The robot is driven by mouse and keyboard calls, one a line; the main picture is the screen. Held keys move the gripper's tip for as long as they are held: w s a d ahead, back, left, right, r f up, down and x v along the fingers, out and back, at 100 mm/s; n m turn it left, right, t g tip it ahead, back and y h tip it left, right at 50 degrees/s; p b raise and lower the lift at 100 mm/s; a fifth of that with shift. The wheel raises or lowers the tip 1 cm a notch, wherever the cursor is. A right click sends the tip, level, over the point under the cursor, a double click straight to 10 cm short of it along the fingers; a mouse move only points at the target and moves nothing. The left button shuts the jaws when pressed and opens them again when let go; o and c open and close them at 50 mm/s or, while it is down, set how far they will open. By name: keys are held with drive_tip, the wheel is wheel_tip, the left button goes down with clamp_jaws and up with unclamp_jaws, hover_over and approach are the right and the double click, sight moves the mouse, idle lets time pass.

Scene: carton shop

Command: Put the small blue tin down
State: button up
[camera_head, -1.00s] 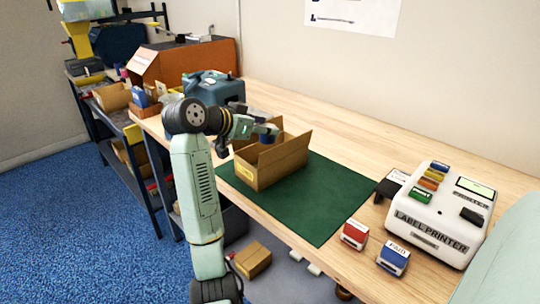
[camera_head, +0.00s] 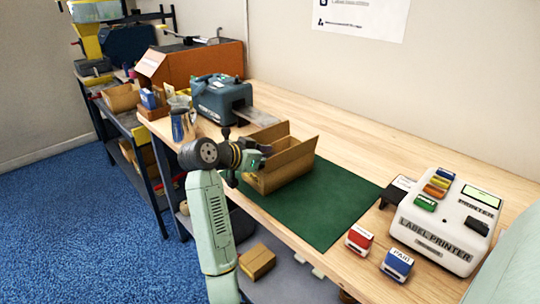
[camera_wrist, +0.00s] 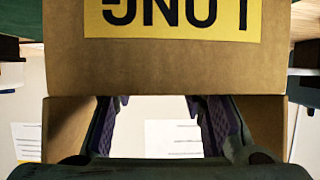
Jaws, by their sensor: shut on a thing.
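The open carton (camera_head: 290,167) stands on the green mat (camera_head: 335,205) with its flaps up. My gripper (camera_head: 262,155) is at the carton's left end, lower than its tallest flap. In the wrist view, the carton wall (camera_wrist: 160,70) with a yellow label, its lettering upside down, fills the upper part. My gripper's two fingers (camera_wrist: 160,112) stand apart below it, their tips meeting the wall's edge in the picture. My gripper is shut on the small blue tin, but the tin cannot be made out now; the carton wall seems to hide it.
A white label printer (camera_head: 445,220) stands at the right, with a red stamp (camera_head: 359,239) and a blue stamp (camera_head: 397,263) before it. A blue-grey machine (camera_head: 220,97) stands behind the carton. The mat's right part is bare. A small closed carton (camera_head: 257,262) lies below the bench.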

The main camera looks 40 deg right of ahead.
drive_tip(key=shift+f, duration=0.25)
drive_tip(key=o, duration=0.9)
drive_tip(key=shift+r, duration=0.1)
drive_tip(key=shift+r, duration=0.2)
drive_tip(key=b+v, duration=0.2)
drive_tip(key=v, duration=1)
drive_tip(key=shift+r+b, duration=0.25)
drive_tip(key=shift+b, duration=0.15)
